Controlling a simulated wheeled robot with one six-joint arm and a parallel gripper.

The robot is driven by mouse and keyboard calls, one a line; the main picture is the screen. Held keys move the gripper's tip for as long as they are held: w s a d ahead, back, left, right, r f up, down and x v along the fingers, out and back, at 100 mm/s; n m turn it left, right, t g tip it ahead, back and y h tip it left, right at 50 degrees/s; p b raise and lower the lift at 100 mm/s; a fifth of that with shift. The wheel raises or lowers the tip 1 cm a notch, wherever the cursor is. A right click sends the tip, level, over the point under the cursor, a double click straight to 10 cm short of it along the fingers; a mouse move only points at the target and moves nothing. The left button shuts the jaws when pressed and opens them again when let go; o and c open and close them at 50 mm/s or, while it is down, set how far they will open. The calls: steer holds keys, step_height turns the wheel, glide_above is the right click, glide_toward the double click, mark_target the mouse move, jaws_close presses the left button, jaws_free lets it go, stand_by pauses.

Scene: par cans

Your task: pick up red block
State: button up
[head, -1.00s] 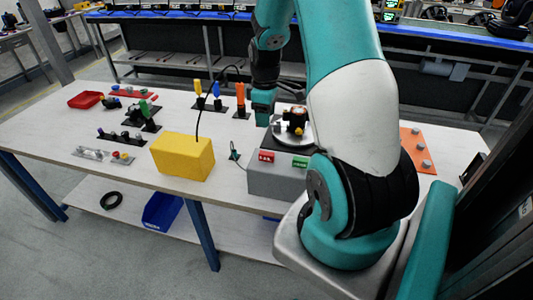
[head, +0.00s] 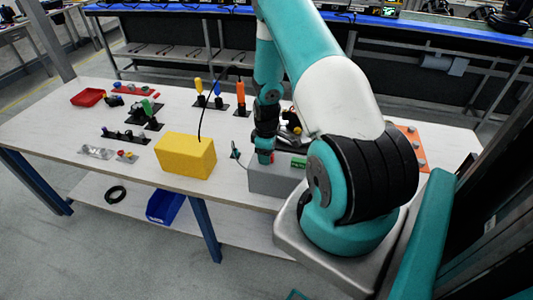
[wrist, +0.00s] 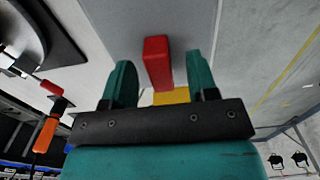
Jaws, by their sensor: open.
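The red block (wrist: 157,60) shows in the wrist view between the two fingers of my gripper (wrist: 160,72). The fingers are open, with a gap visible on each side of the block. In the head view my gripper (head: 265,150) is over the left part of the grey box (head: 275,183). It hides most of the red block there; only a small bit of red (head: 272,158) shows. I cannot tell how far the fingertips reach down along the block.
A green block (head: 299,163) sits on the grey box, right of my gripper. A yellow box (head: 185,156) stands to the left, with a thin black cable above it. An orange-handled tool (head: 240,95) stands behind. The table front left is mostly clear.

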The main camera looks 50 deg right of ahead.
steer(key=shift+f, duration=0.4)
steer(key=c, duration=1)
steer(key=shift+r, duration=0.1)
